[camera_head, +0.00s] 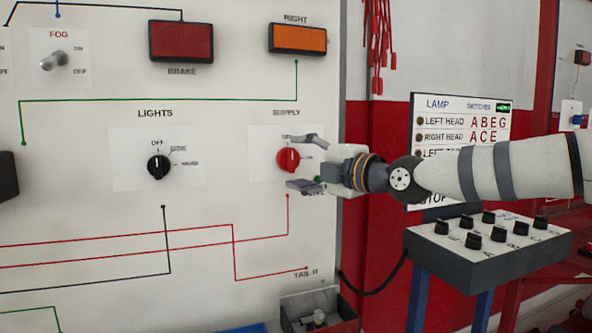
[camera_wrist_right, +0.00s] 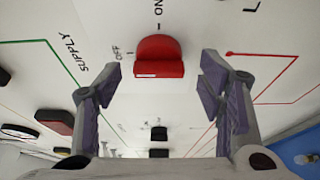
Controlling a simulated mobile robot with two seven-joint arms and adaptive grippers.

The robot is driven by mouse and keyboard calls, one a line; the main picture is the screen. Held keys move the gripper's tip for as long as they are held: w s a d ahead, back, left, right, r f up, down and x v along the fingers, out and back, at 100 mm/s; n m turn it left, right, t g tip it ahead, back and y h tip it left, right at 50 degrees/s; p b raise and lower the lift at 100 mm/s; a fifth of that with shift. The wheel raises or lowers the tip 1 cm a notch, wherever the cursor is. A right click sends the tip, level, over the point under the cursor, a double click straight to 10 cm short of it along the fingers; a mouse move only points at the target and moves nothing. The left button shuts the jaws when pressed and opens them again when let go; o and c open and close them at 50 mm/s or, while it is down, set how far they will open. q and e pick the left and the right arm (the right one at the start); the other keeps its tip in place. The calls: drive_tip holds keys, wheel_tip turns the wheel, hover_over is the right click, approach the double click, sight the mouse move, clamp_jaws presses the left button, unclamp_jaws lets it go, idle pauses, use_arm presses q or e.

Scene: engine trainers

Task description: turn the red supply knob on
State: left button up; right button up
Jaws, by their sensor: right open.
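The red supply knob (camera_head: 284,161) is on the white panel below the word SUPPLY. Its raised grip looks about upright in the head view, in line with the partly hidden top label. In the right wrist view the red knob (camera_wrist_right: 159,56) lies centrally ahead of the fingers, with OFF to its left and ON above it. My right gripper (camera_head: 300,164) is open, one finger above and one below the knob in the head view. In the wrist view the open right gripper (camera_wrist_right: 160,84) has clear space between each fingertip and the knob. My left gripper is not in view.
A black lights knob (camera_head: 158,167) is left of the supply knob. A brake lamp (camera_head: 181,41) and an orange right lamp (camera_head: 298,39) sit higher. A switch box (camera_head: 487,240) and a lamp chart (camera_head: 434,108) stand right of the panel. An open box (camera_head: 318,306) is below.

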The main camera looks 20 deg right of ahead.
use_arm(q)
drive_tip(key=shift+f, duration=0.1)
use_arm(e)
drive_tip(key=shift+w+a, duration=0.25)
drive_tip(key=shift+w, duration=0.2)
drive_tip(key=c, duration=1.2)
